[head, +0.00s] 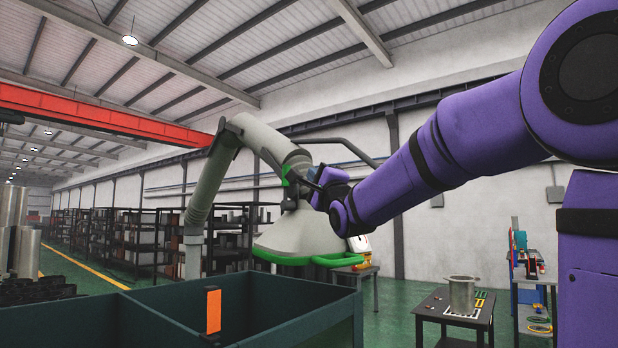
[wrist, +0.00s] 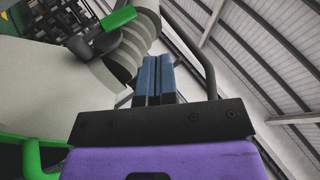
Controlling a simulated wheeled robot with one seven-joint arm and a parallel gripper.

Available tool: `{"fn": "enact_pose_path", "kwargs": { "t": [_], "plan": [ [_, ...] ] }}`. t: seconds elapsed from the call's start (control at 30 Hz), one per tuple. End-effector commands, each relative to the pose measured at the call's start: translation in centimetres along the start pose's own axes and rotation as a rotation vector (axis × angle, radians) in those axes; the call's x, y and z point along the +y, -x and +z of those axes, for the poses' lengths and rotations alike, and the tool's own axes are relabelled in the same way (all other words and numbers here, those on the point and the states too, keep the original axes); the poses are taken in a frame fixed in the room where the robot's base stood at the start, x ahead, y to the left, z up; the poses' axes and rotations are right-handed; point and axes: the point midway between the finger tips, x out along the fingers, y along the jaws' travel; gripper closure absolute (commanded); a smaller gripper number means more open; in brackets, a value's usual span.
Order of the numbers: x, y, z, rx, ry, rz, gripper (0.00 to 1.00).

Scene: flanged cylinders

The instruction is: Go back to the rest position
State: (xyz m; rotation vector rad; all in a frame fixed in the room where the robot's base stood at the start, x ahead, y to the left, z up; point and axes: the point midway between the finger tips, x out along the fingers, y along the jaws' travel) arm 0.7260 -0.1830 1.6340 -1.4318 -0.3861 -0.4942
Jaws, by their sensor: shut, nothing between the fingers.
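My gripper (head: 311,173) is at the end of my raised purple arm, in the middle of the head view. It is in front of or beside the grey hood, and I cannot tell whether they touch. In the wrist view its two blue fingers (wrist: 153,75) are together with nothing between them. A grey metal flanged cylinder (head: 461,295) stands upright on a small dark table (head: 432,309) at the lower right, well away from my gripper.
A grey extraction hood (head: 297,232) with a green rim hangs close around my gripper; its ribbed duct (wrist: 133,45) fills part of the wrist view. A dark green bin (head: 262,325) with an orange marker (head: 213,311) lies below. A workbench (head: 535,322) stands at right.

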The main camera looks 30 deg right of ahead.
Motion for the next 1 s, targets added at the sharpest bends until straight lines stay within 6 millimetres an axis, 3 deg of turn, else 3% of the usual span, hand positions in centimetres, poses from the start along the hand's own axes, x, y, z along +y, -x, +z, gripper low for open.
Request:
{"fn": "enact_pose_path", "kwargs": {
  "t": [0.33,0.47,0.57,0.77,1.0],
  "plan": [
    [0.0,0.8,0.1,0.004,0.019,0.020,1.00],
    [1.0,2.4,0.7,0.022,0.127,0.130,1.00],
    [2.6,5.0,1.3,0.021,0.276,0.285,1.00],
    [6.3,12.5,3.0,-0.097,0.606,0.640,1.00],
    [9.8,24.1,4.8,-0.452,0.960,1.014,1.00]
  ]
}}
